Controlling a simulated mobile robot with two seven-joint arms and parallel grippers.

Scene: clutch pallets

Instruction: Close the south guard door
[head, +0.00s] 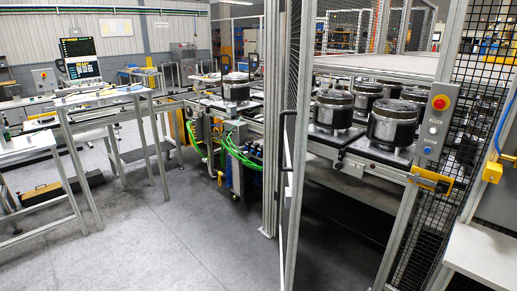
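A mesh guard door (301,130) stands open in the middle of the head view, seen almost edge-on. Its grey frame runs from the top of the picture to near the bottom. A dark upright handle (284,150) is on its left side. A grey post (270,120) stands just left of it. To the right is a wide opening, bounded by a post (408,225) with a yellow latch or switch (430,182). No label shows which door is south. Neither of my grippers is in view.
Beyond the opening, black round clutch units (392,122) sit on pallets on a conveyor. A control box (435,120) with a red button is on the right post. A white table (484,252) stands at the right front. Grey floor (160,240) is clear at left centre, beside workbenches.

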